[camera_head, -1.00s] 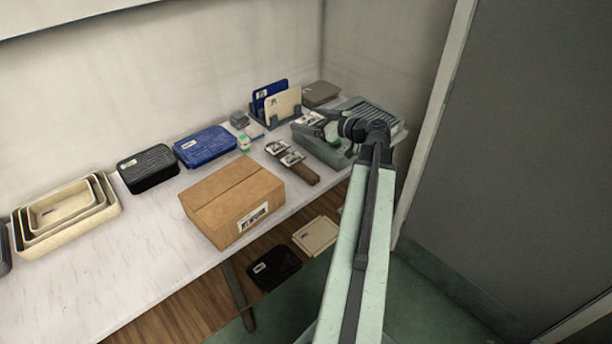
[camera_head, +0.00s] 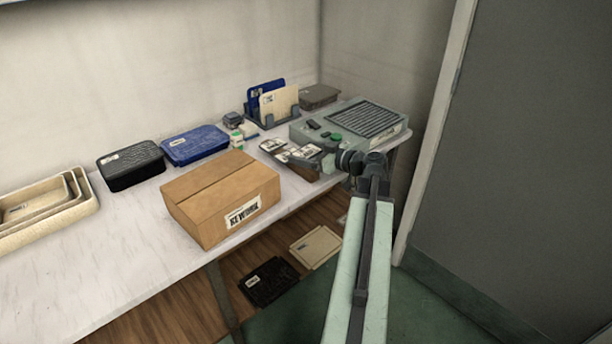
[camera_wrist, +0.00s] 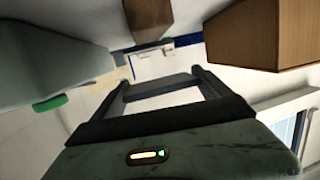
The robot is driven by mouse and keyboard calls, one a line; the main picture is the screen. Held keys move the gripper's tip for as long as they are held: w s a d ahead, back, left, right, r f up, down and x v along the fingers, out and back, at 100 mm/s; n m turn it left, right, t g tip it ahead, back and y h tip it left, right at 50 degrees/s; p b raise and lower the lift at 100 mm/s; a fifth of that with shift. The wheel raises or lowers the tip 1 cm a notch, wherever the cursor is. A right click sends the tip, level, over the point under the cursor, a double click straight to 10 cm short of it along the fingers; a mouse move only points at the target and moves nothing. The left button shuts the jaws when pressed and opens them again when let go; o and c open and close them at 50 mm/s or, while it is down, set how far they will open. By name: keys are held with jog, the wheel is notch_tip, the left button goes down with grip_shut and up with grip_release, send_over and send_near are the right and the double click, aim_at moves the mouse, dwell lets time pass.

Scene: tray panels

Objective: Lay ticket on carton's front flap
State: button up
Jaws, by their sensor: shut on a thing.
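The brown carton (camera_head: 205,215) stands closed on the bench, left of my gripper. Its top is split by a seam, and the front flap (camera_head: 235,188) lies flat and bare. A white printed label (camera_head: 243,211) is on its front face. My gripper (camera_head: 300,156) is right of the carton, above the bench. It is shut on a small white ticket with dark print (camera_head: 306,151).
Other printed cards (camera_head: 272,145) lie by a brown block (camera_head: 303,171) close to my gripper. A grey-green machine with a green button (camera_head: 370,120) stands behind. Blue (camera_head: 195,145) and black (camera_head: 130,165) trays and nested cream trays (camera_head: 70,205) line the bench.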

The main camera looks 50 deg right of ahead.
notch_tip(320, 180, down, 6)
jog(key=b, duration=0.4)
jog(key=shift+r+b, duration=0.15)
jog(key=shift+b, duration=0.2)
jog(key=shift+r, duration=0.25)
jog(key=shift+f, duration=0.25)
jog(key=o, duration=1.1)
